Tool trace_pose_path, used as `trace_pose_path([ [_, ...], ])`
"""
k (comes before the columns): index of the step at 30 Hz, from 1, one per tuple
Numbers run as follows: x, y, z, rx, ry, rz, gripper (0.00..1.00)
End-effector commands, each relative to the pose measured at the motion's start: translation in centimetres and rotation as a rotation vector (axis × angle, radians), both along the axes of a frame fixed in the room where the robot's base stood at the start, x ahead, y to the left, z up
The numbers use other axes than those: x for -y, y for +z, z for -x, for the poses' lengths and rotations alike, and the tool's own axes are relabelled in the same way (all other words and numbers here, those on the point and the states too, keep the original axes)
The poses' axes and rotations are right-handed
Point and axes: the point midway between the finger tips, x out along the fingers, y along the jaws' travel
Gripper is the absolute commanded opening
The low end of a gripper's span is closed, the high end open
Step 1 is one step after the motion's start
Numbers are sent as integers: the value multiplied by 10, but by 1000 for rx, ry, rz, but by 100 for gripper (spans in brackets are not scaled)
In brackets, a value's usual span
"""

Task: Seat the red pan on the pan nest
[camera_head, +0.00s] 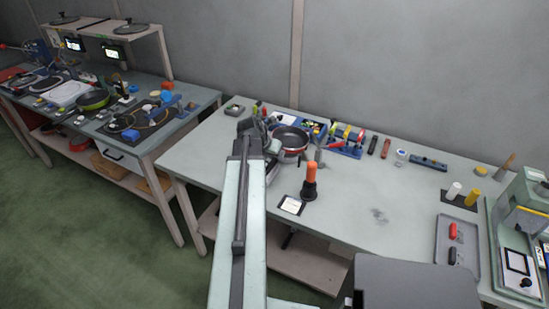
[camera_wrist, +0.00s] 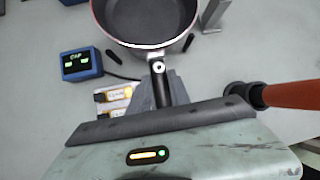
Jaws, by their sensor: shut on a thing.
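The red pan (camera_head: 291,142), with a dark inside, is at the back of the near bench, beyond my arm. In the wrist view the pan (camera_wrist: 150,22) fills the top middle and is cut by the frame edge. Its dark handle (camera_wrist: 158,72) points toward me. My gripper (camera_wrist: 160,96) is shut on that handle; in the head view my gripper (camera_head: 273,157) is partly hidden by my arm. Short dark pegs (camera_wrist: 188,42) show at the pan's lower sides. I cannot tell whether they belong to the pan nest, or whether the pan touches anything below.
An orange-handled tool (camera_head: 310,180) stands upright right of my arm, near a white card (camera_head: 291,205). A blue display box (camera_wrist: 81,65) is left of the handle. Blue racks (camera_head: 346,145) stand right of the pan. The bench's middle right is mostly clear.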

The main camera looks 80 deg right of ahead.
Motion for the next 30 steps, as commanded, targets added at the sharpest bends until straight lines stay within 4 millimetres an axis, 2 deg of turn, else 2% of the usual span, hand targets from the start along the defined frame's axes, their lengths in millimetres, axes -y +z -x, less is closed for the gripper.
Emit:
trace_pose_path([
  [17, 1, 2, 0, -24, 1, 9, 0],
  [30, -1, -10, -5, -68, 3, 5, 0],
])
